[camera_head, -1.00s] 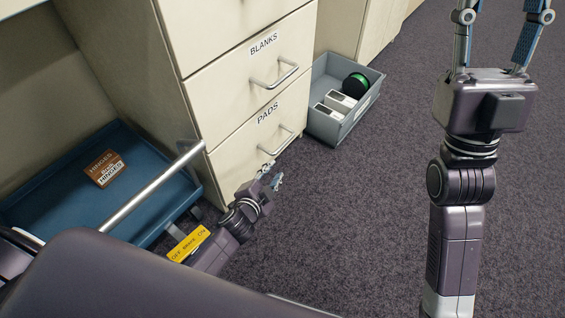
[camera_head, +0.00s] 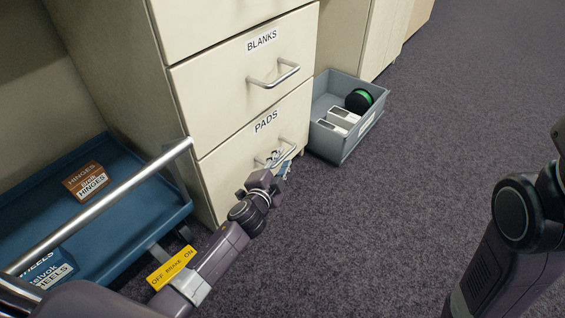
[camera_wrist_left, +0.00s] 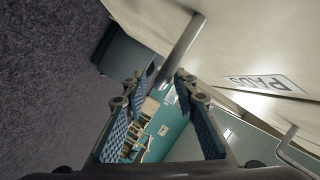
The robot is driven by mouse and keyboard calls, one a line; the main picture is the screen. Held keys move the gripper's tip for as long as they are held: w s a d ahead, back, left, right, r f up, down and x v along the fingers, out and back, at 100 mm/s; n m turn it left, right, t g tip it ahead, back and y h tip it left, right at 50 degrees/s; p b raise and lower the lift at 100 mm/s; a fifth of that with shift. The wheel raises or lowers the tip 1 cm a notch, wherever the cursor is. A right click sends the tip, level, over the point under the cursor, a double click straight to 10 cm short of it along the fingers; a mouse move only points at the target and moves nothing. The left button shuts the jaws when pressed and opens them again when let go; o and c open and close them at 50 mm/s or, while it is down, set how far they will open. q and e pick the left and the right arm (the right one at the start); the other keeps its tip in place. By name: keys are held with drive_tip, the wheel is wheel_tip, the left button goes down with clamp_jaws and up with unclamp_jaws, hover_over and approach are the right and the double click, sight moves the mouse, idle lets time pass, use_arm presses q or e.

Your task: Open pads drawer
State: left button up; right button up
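The pads drawer (camera_head: 225,174) is the cream lower drawer with a PADS label (camera_head: 266,121); its front looks flush with the cabinet. Its metal bar handle (camera_head: 289,153) is partly hidden by my left gripper (camera_head: 277,167), which is at the handle. In the left wrist view the two blue-padded fingers of my left gripper (camera_wrist_left: 160,90) are apart, and the handle bar (camera_wrist_left: 184,45) runs down between their tips. I cannot tell whether they touch it. The PADS label (camera_wrist_left: 265,84) shows at right there. My right gripper is out of view.
The BLANKS drawer (camera_head: 235,85) is above, with its own handle (camera_head: 274,76). A grey bin (camera_head: 340,147) stands on the floor right of the cabinet. A blue cart tray (camera_head: 130,225) with a metal push bar (camera_head: 110,198) is at left. Carpet at right is clear.

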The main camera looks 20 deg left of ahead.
use_arm(q)
drive_tip(key=shift+w+f, duration=0.1)
drive_tip(key=shift+w, duration=0.5)
clamp_jaws()
